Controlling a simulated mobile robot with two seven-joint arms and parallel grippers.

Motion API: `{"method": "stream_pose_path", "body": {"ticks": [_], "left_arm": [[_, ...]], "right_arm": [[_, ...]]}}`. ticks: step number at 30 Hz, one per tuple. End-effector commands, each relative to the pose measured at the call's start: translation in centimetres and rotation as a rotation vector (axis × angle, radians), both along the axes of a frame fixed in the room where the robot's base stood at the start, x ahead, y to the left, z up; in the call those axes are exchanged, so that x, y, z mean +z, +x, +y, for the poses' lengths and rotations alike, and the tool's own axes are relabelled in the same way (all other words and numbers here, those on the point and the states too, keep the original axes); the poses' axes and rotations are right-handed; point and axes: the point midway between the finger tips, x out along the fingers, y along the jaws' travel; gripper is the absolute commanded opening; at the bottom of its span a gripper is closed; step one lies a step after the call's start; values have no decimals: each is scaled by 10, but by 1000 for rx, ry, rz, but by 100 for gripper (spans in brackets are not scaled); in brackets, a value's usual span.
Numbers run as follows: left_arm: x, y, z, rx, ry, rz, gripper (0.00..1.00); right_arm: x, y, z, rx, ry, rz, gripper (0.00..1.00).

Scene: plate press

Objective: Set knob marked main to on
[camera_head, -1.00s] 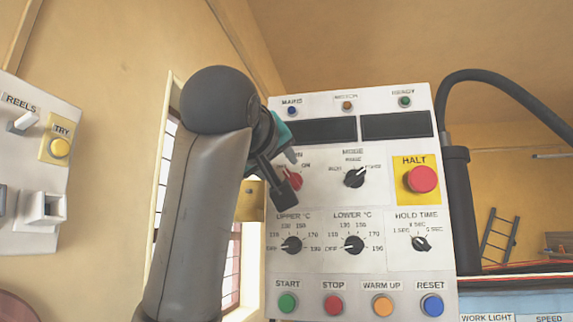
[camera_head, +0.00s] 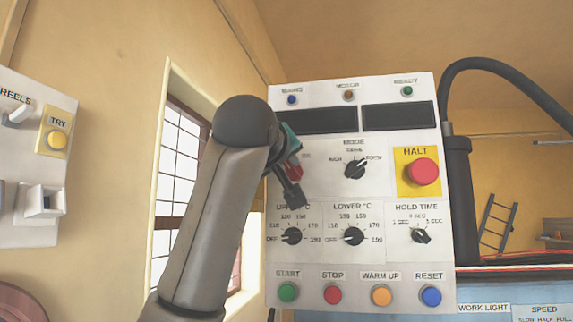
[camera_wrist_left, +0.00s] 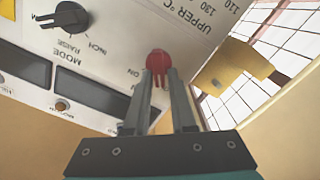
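The red main knob (camera_head: 294,170) is on the white press panel (camera_head: 330,205), partly covered by my left gripper (camera_head: 295,179) in the head view. In the left wrist view the knob (camera_wrist_left: 158,61) shows right at the fingertips. My left gripper (camera_wrist_left: 160,76) has its two fingers apart, with the knob's ridge between or just beyond their tips. I cannot tell whether they touch it. The ON mark (camera_wrist_left: 133,72) is beside the knob; where the knob points is unclear. My right gripper is not in view.
The black mode knob (camera_head: 355,169) and the red HALT button (camera_head: 424,172) are to the right. The upper-temperature knob (camera_head: 291,236) is just below my gripper. A yellow box (camera_wrist_left: 232,65) by the window shows in the wrist view. A control box (camera_head: 30,170) hangs far left.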

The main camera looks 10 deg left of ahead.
Motion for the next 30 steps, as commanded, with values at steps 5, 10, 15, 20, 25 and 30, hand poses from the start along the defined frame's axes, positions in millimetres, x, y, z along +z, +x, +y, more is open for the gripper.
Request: {"method": "stream_pose_path", "body": {"ticks": [5, 10, 15, 20, 25, 30], "left_arm": [[0, 0, 0, 0, 0, 0, 2], [0, 0, 0, 0, 0, 0, 0], [0, 0, 0, 1, 0, 1, 0], [0, 0, 0, 0, 3, 1, 0], [0, 0, 0, 0, 35, 2, 0], [1, 0, -1, 0, 120, 2, 0]], "right_arm": [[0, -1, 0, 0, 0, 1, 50], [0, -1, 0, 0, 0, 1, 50], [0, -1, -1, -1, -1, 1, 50], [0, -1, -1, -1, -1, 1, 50], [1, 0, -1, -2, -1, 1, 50], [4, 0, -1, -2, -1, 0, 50]]}}
